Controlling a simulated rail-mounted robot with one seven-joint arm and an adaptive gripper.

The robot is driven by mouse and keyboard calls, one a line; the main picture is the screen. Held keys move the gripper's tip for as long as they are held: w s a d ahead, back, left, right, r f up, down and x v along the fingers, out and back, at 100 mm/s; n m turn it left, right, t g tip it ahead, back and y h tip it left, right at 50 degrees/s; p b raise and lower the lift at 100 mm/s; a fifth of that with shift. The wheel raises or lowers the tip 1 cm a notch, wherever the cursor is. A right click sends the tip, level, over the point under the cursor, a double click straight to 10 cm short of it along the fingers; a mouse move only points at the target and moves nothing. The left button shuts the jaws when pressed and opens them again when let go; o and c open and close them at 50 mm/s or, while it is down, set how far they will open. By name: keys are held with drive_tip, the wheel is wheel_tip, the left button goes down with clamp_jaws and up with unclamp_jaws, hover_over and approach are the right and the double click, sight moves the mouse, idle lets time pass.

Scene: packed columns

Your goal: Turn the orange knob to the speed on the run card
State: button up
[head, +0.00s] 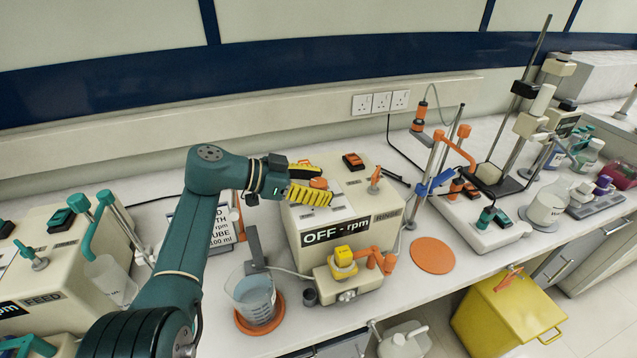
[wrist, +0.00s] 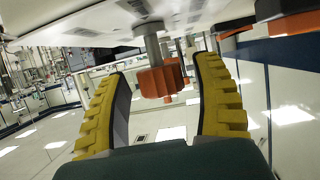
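The orange knob (head: 318,183) sits on top of the cream pump box marked RINSE (head: 304,234). My gripper (head: 324,186) lies over the box top with its yellow fingers either side of the knob. In the wrist view the ribbed orange knob (wrist: 158,82) hangs on a grey shaft between the two fingers, with a gap visible on each side. The gripper is open. The front display (head: 336,233) reads "OFF - rpm".
An orange rocker switch (head: 353,161) and an orange lever (head: 375,180) are on the same box. A beaker of liquid (head: 255,298) stands on an orange mat in front. A FEED box (head: 60,275) is at left; stands and bottles fill the right.

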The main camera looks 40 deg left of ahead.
sight(318, 182)
drive_tip(key=shift+r, duration=0.25)
wheel_tip(318, 182, up, 9)
drive_tip(key=shift+a+f, duration=0.1)
drive_tip(key=shift+r, duration=0.55)
